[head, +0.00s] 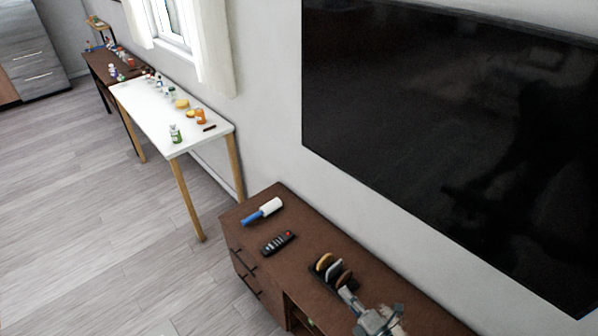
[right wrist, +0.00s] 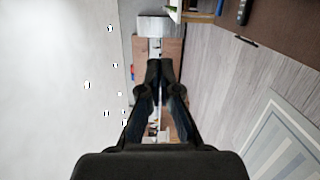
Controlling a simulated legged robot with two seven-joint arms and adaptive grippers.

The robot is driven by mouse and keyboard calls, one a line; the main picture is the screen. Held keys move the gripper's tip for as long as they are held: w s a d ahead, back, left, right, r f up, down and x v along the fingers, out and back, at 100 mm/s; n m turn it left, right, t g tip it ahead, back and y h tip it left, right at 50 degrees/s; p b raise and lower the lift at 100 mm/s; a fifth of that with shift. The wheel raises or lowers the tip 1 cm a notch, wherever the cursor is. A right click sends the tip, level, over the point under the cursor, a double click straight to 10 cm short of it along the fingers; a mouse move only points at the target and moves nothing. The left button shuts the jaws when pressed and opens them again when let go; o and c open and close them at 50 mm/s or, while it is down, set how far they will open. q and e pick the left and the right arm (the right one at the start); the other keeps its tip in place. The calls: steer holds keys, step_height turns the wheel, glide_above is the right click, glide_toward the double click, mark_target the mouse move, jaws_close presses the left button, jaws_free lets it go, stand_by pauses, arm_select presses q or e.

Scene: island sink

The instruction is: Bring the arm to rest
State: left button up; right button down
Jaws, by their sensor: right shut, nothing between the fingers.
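My right gripper (head: 347,293) comes into the head view at the bottom edge, over the brown cabinet (head: 300,226), and points to the upper left. In the right wrist view its dark fingers (right wrist: 160,68) are shut and close together, with nothing between them. The gripper looks close to a dark rack with round pieces (head: 333,271) in the head view; I cannot tell whether they touch. My left gripper is not in view.
The cabinet top also holds a blue-and-white roller (head: 262,212) and a remote (head: 278,243). A large black screen (head: 450,130) hangs behind. A white table (head: 150,115) with several small items stands farther left. The wood floor (head: 110,230) at left is clear.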

steer(key=s+d+f+m+g+h, duration=0.25)
steer(key=d+f+m+h, duration=0.2)
steer(key=m, duration=0.45)
steer(key=s+d+f+m+g+h, duration=0.1)
steer(key=s+d+f+m+h, duration=0.25)
steer(key=m+h, duration=0.35)
steer(key=s+a+f+m+g+y, duration=0.1)
steer(key=s+f+m+g, duration=0.35)
steer(key=s, duration=0.35)
steer(key=s+a+f+m+g+y, duration=0.25)
steer(key=s+f+g, duration=0.2)
steer(key=s, duration=0.35)
step_height(320, 180, down, 20)
steer(key=g, duration=0.1)
steer(key=s+d+f, duration=0.2)
steer(key=s+f, duration=0.8)
steer(key=f, duration=0.5)
steer(key=shift+s+n+g+h, duration=0.2)
steer(key=shift+n+g+h, duration=0.1)
steer(key=shift+g+h, duration=0.15)
